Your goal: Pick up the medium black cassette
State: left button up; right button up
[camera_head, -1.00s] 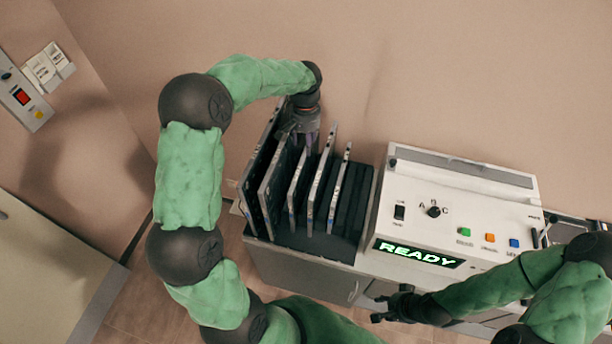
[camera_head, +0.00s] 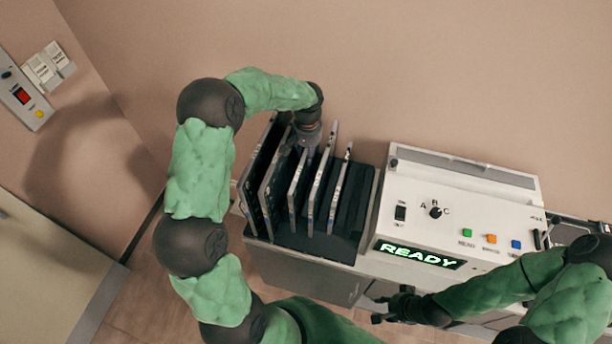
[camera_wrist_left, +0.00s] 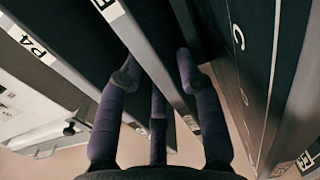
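Several thin dark cassettes with pale edges stand upright, side by side, in a rack (camera_head: 325,243). A mid-sized cassette (camera_head: 297,190) in the middle of the row, lower than the ones either side, looks like the medium black one. My left gripper (camera_head: 307,148) is at the back top end of it, its fingertips partly hidden among the cassettes. In the left wrist view the purple fingers (camera_wrist_left: 158,75) are spread on either side of a dark cassette's pale edge (camera_wrist_left: 150,55); I see no clear grip. My right gripper (camera_head: 385,308) is low, in front of the machine; its fingers look apart.
Taller cassettes (camera_head: 268,190) stand close on the left, and others (camera_head: 320,185) on the right, leaving narrow gaps. A white machine (camera_head: 460,210) with a green READY display adjoins the rack on the right. The wall is close behind.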

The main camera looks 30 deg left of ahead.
pick_arm(q)
grip_shut()
jog(key=shift+w+r, duration=0.1)
jog(key=shift+r, duration=0.55)
notch_tip(320, 180, up, 9)
jog(key=shift+f+p, duration=0.1)
jog(key=shift+p, duration=0.35)
jog(key=shift+r, duration=0.2)
notch_tip(320, 180, up, 9)
jog(key=p, duration=0.6)
jog(key=shift+f+p, duration=0.15)
jog(key=shift+p, duration=0.2)
